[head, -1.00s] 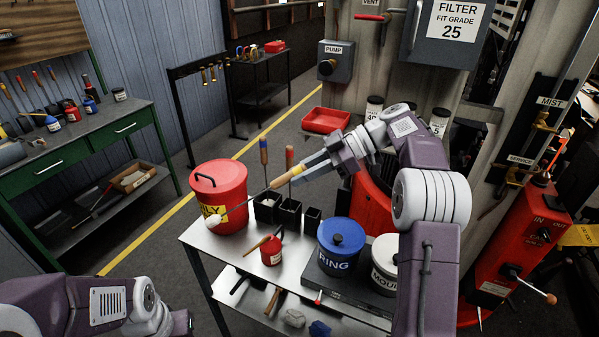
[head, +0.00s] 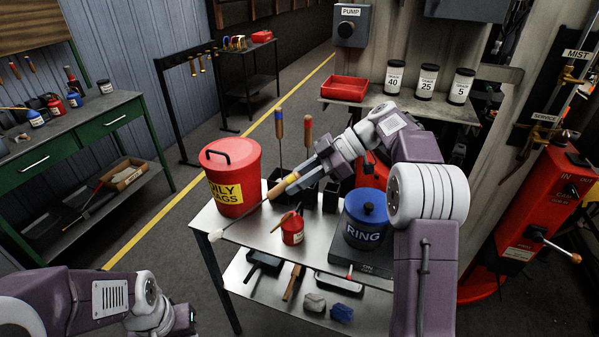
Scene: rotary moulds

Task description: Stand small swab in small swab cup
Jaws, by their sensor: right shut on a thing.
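My right gripper (head: 305,178) is shut on the handle of a swab (head: 284,186) with a wooden grip and a yellow band. The swab lies slanted in the air. Its thin rod runs down left to a pale head (head: 216,236) near the bench's left edge. Several black square cups stand on the bench behind it, partly hidden by the gripper and swab; the right one (head: 331,199) looks smallest. A blue-handled swab (head: 279,124) and a red-handled swab (head: 308,126) stand upright among them. My left arm is at lower left, its fingers out of frame.
Tools lie on the lower shelf. My right forearm covers the bench's right side.

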